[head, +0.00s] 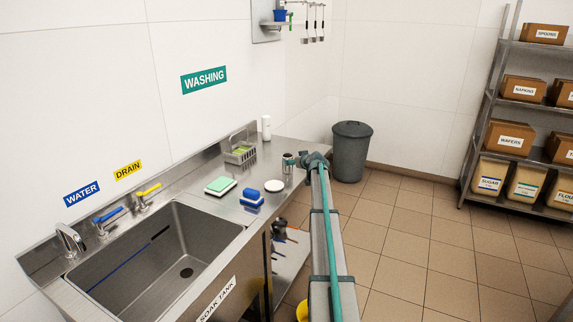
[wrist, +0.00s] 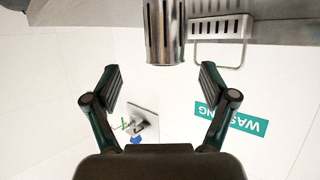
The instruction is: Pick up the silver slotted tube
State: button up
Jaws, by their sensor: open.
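The silver slotted tube (head: 288,164) stands upright on the steel counter, at its right part. In the wrist view, which is upside down, the tube (wrist: 164,32) shows at the top centre with dark slots along its side. My gripper (wrist: 161,74) is open and empty, its two fingers spread wide to either side of the tube's line. The tube lies beyond the fingertips, apart from them. In the head view my gripper (head: 302,160) is close to the right of the tube, and its fingers are hard to make out.
A white dish (head: 274,186), a blue sponge (head: 250,194) and a green-topped sponge (head: 220,186) lie on the counter (head: 237,214). A slotted metal rack (head: 240,154) and a white bottle (head: 266,128) stand behind. The sink (head: 160,255) is at left. A grey bin (head: 350,152) stands beyond.

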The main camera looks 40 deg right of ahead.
jog(key=x, duration=0.3)
jog(key=shift+w+p, duration=0.1)
jog(key=shift+p, duration=0.3)
jog(key=p+x, duration=0.1)
jog(key=x, duration=0.1)
jog(key=p+x, duration=0.1)
jog(key=x, duration=0.1)
jog(key=shift+w+a+r+p, duration=0.15)
jog(key=shift+w+a+p, duration=0.1)
jog(key=shift+a+p, duration=0.1)
jog(key=shift+w+d+f, duration=0.15)
jog(key=shift+w+f, duration=0.15)
jog(key=shift+w, duration=0.05)
jog(key=shift+s, duration=0.1)
jog(key=c, duration=1.3)
